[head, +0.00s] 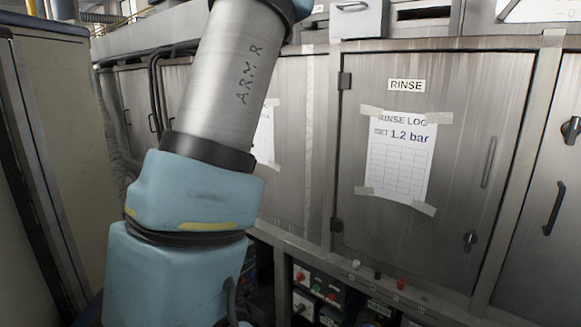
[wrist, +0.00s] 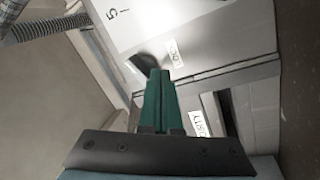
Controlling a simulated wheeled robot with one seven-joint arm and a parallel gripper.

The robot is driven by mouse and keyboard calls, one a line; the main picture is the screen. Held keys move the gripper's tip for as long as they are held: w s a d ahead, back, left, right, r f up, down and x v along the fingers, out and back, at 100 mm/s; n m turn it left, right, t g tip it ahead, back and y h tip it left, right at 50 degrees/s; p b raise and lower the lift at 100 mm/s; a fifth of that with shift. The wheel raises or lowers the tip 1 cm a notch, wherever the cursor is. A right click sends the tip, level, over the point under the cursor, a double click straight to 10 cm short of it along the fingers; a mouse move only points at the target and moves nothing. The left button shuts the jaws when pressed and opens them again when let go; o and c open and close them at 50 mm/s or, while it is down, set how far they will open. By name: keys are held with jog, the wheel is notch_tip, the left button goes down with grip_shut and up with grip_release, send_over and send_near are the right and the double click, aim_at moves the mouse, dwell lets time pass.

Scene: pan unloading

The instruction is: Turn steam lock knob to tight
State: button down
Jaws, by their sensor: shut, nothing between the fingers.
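In the wrist view, my gripper (wrist: 160,74) has its green fingers together, with nothing between them. Just beyond the fingertips, on a pale metal panel, is a dark rounded thing (wrist: 145,61) that looks like a knob. The fingers hide part of it, and I cannot tell whether they touch it or how it is turned. A small white label (wrist: 173,52) sits right beside it; its text is too small to read surely. My gripper is out of the head view, where only my arm shows. No knob marked as the steam lock can be made out there.
In the head view, a steel door marked RINSE (head: 460,140) bears a taped log sheet (head: 398,160) and a small black knob (head: 470,241). Another black knob (head: 570,130) is at the right edge. A control panel (head: 318,288) lies below. A tall cabinet (head: 75,140) stands left.

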jog(key=shift+w+a+r+b, duration=0.2)
jog(key=shift+a+b, duration=0.05)
jog(key=shift+b, duration=0.45)
dwell(0.4)
jog(key=shift+w+a+f+b, duration=0.15)
jog(key=shift+a+f+b, duration=0.15)
jog(key=shift+b, duration=0.4)
jog(key=s+a+b, duration=0.1)
jog(key=s+b, duration=0.1)
jog(key=s+a+b, duration=0.1)
jog(key=s+a, duration=0.1)
jog(key=shift+s+a+b, duration=0.3)
jog(key=shift+b, duration=0.1)
